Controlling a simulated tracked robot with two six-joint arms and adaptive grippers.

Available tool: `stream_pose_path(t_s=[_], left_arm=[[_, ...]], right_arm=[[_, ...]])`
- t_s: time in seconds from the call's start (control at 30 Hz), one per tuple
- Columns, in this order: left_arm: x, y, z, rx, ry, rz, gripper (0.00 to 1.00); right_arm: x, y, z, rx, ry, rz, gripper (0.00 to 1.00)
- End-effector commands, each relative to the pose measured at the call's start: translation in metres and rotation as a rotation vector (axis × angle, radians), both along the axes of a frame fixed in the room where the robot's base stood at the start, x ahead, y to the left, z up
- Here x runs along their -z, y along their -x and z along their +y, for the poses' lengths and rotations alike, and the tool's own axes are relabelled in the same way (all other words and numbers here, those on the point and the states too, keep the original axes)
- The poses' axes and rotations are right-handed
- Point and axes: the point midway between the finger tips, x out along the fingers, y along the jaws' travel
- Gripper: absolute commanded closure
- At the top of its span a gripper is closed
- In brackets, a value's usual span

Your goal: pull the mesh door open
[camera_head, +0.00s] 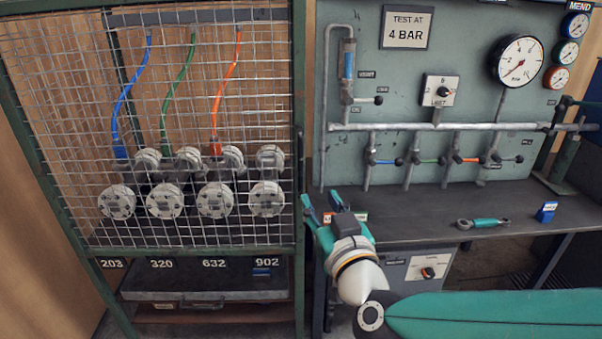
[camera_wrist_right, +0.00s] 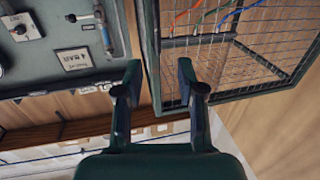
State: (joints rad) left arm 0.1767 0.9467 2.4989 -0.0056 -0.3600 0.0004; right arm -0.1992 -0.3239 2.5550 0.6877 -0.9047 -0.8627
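The mesh door (camera_head: 80,130) is a wire grid in a green frame, standing in front of the cage at the left of the head view. It looks shut. Its right upright carries a small dark part (camera_head: 300,146), perhaps a handle. My right gripper (camera_head: 319,201) is just right of and below that part, near the upright. In the wrist view my right gripper (camera_wrist_right: 158,75) is open and empty, its fingers apart. The green upright (camera_wrist_right: 150,45) shows between and beyond the fingertips, with the mesh (camera_wrist_right: 225,45) to the right. I cannot tell any contact. My left gripper is out of view.
Behind the mesh are several round flanges (camera_head: 165,201) and blue, green and orange hoses. Right of the cage stands a workbench (camera_head: 420,213) with a gauge panel (camera_head: 465,85). A teal-handled tool (camera_head: 484,223) and a small blue object (camera_head: 546,212) lie on it.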

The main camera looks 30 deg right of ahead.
Motion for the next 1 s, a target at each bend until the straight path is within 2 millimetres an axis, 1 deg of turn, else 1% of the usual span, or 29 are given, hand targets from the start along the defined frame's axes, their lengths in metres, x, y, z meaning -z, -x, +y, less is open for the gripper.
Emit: stream_pose_path(t_s=[0.1,0.27,0.37,0.43,0.6,0.63,0.67,0.7,0.9,1.0], left_arm=[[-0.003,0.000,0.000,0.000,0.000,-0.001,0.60],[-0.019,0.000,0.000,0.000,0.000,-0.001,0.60],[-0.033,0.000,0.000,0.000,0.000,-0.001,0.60],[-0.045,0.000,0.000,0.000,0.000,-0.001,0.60],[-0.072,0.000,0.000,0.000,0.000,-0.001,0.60],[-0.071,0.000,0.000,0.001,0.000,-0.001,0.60],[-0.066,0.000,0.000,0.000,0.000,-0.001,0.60],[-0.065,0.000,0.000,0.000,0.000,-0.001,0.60],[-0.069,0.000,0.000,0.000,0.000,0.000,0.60],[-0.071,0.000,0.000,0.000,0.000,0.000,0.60]], right_arm=[[-0.006,0.001,-0.005,0.016,0.004,-0.014,0.61],[-0.009,-0.011,-0.010,0.019,0.007,-0.009,0.61],[-0.009,-0.023,-0.015,0.016,0.004,-0.006,0.61],[-0.011,-0.031,-0.017,0.019,0.007,-0.006,0.61],[-0.010,-0.049,-0.023,0.014,0.002,-0.006,0.61],[-0.008,-0.053,-0.025,0.013,0.002,-0.010,0.61],[-0.004,-0.061,-0.028,0.014,0.000,-0.013,0.61],[-0.004,-0.069,-0.031,0.014,0.001,-0.014,0.61],[-0.004,-0.109,-0.046,0.013,0.001,-0.014,0.61],[-0.005,-0.126,-0.052,0.012,0.001,-0.015,0.61]])
